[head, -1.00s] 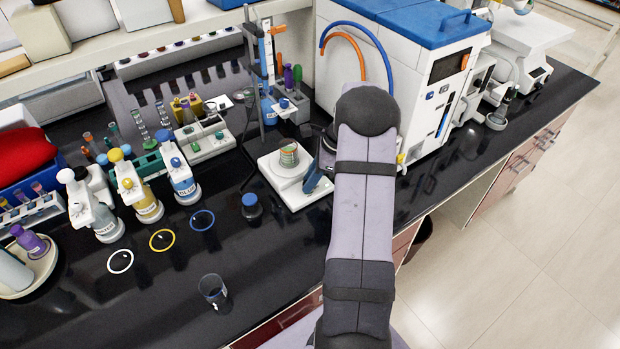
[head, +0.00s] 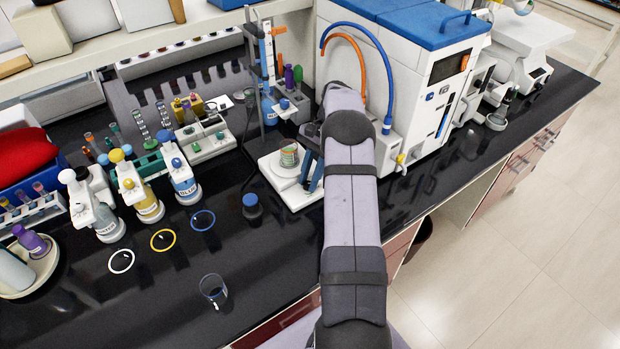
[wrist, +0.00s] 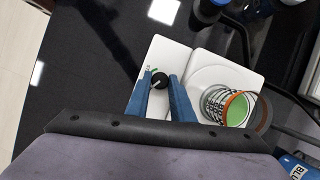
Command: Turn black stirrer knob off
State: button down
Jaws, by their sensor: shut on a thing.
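The white stirrer (head: 285,185) stands on the black bench, in front of the large white machine. It also shows in the wrist view (wrist: 205,70). Its black knob (wrist: 160,80) sits near one end of the stirrer in the wrist view, with a short white pointer mark and a green mark beside it. My gripper (wrist: 160,76) has its two blue fingers on either side of the knob and is shut on it. In the head view my gripper (head: 311,186) is at the stirrer's right side; the knob cannot be made out there.
A beaker with green contents (head: 289,154) stands on the stirrer's plate, close to my fingers. A stand with a blue column (head: 267,60) rises behind the stirrer.

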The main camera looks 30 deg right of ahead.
jog(key=shift+w+n, duration=0.1)
jog(key=shift+n, duration=0.5)
jog(key=shift+g, duration=0.3)
jog(key=c, duration=1.5)
grip_release()
jog(key=shift+c, duration=0.2)
jog(key=shift+r, duration=0.1)
